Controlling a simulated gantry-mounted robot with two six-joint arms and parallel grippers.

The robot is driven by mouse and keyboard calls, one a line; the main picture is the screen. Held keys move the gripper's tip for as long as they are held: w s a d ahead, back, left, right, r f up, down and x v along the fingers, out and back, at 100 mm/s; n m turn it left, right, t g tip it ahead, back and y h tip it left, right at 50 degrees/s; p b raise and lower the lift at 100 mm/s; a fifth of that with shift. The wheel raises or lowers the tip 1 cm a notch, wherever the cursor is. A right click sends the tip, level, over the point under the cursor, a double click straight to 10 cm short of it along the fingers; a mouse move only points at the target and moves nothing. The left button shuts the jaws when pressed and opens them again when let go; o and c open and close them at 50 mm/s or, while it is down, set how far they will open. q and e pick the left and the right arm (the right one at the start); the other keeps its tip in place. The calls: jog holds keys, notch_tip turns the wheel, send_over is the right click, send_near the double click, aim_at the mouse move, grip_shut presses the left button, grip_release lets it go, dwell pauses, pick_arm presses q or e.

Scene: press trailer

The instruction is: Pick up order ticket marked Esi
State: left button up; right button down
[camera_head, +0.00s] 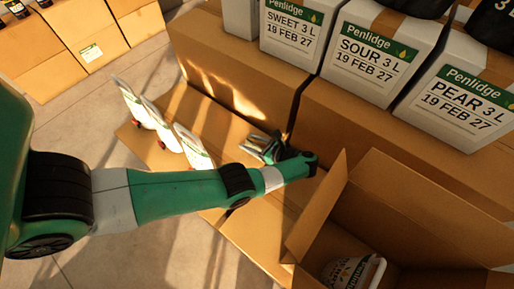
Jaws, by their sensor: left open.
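Three white order tickets stand tilted in a row on a cardboard surface left of centre: a far one (131,103), a middle one (158,122) and a near one (192,147). Small red bits show at their lower edges. Their writing is too small to read, so I cannot tell which is marked Esi. My left arm reaches in from the left, and its green and black gripper (257,148) is open and appears empty. It is to the right of the near ticket, apart from it. My right gripper is not in view.
White Penlidge boxes marked SWEET (292,27), SOUR (366,54) and PEAR (463,101) stand on cardboard cartons at the back right. An open carton (327,207) at the lower right holds a labelled white container (352,272). More cartons (36,55) stand at the upper left.

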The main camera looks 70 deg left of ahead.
aim_at(251, 141)
pick_arm(q)
grip_shut()
jog(key=shift+r, duration=0.1)
dwell(0.3)
notch_tip(251, 141, up, 9)
jog(key=p, duration=0.5)
jog(key=shift+r, duration=0.4)
